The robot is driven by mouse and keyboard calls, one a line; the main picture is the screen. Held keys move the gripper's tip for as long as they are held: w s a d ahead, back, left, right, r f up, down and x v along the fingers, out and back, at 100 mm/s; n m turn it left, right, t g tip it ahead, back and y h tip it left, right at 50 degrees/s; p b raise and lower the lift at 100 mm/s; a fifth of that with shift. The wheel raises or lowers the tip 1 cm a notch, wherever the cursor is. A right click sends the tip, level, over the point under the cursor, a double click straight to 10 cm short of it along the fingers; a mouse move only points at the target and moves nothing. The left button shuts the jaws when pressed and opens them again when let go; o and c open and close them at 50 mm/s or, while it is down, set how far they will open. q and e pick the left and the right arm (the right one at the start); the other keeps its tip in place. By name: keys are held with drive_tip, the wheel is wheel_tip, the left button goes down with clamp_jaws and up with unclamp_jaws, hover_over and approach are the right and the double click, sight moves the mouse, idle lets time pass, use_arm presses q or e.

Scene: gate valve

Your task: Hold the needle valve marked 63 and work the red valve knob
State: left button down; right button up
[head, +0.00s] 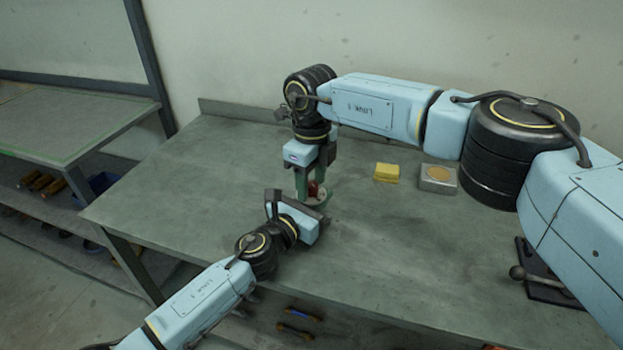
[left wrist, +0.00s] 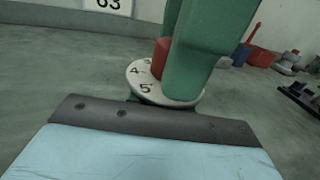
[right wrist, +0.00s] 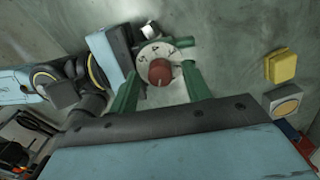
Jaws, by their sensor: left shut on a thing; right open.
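The needle valve has a white numbered dial (right wrist: 143,58) and a red knob (right wrist: 160,72) on top. In the left wrist view the dial (left wrist: 150,90) shows 4 and 5, beside the red knob (left wrist: 160,57). A white plate marked 63 (left wrist: 107,4) is cut by that view's top edge. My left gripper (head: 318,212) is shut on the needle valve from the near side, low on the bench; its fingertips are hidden. My right gripper (right wrist: 162,88) points down from above. Its green fingers are open, one on each side of the red knob; contact cannot be told.
A yellow block (head: 386,172) and a grey box with a tan disc (head: 438,178) stand right of the valve on the workbench (head: 190,190). A dark fixture with a ball-ended lever (head: 545,270) lies near the right edge. The bench's left part is clear.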

sight(311, 184)
wheel_tip(311, 184, up, 12)
idle(0.4)
use_arm(q)
drive_tip(key=c, duration=1.1)
unclamp_jaws()
drive_tip(key=shift+c, duration=0.2)
